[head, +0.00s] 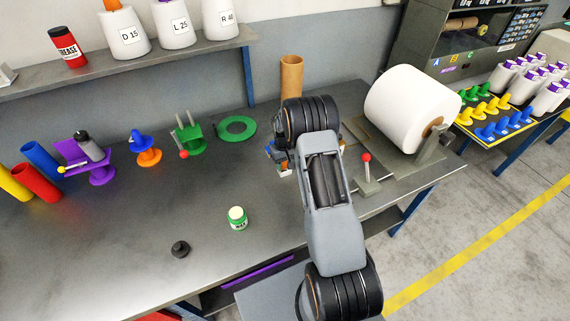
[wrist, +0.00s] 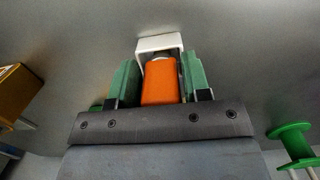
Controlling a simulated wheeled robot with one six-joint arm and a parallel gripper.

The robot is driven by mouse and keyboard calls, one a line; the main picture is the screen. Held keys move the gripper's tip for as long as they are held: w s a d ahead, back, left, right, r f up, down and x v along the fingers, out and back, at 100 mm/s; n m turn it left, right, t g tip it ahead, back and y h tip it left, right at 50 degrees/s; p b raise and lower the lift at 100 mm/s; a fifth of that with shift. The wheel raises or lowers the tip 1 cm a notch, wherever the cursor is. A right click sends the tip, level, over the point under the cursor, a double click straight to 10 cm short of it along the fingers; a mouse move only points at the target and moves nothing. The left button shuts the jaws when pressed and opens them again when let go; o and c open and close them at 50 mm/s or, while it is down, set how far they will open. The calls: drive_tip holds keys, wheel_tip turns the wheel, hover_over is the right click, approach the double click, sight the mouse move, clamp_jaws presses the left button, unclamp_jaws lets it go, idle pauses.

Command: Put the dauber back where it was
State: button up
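My gripper (wrist: 161,82) reaches toward a small white bracket (wrist: 160,42) with its two green-padded fingers. An orange block-like piece (wrist: 161,82), which may be the dauber, lies between the fingers, its far end inside the bracket's opening. The fingers are close along both its sides; I cannot tell whether they press on it. In the head view my arm covers most of this spot, and only a bit of white (head: 284,170) shows at the bench. A green jar with a pale lid (head: 237,218) and a black cap-like piece (head: 180,249) stand apart at the bench's front.
A large white roll (head: 405,105) and a red-knobbed lever (head: 367,172) are to my arm's right. A brown tube (head: 291,76) stands behind. The front-left bench is mostly clear.

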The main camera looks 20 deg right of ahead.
drive_tip(key=shift+o, duration=1.4)
drive_tip(key=shift+r, duration=0.1)
drive_tip(key=shift+r, duration=0.2)
drive_tip(key=r, duration=0.3)
drive_tip(key=r+b, duration=0.1)
drive_tip(key=r, duration=0.3)
drive_tip(key=w+r+b, duration=0.1)
drive_tip(key=r, duration=0.3)
drive_tip(key=shift+r, duration=0.25)
drive_tip(key=s+a+r+t, duration=0.2)
drive_tip(key=s+a+r, duration=0.2)
drive_tip(key=s+r, duration=0.3)
drive_tip(key=s+a+r+t, duration=0.1)
drive_tip(key=s+a+r, duration=0.3)
drive_tip(key=s+r, duration=0.25)
drive_tip(key=s+a+t, duration=0.2)
drive_tip(key=s+a, duration=0.1)
drive_tip(key=s, duration=0.9)
drive_tip(key=shift+s+a+f+t, duration=0.15)
drive_tip(key=shift+s+f+t, duration=0.05)
drive_tip(key=shift+f+t, duration=0.1)
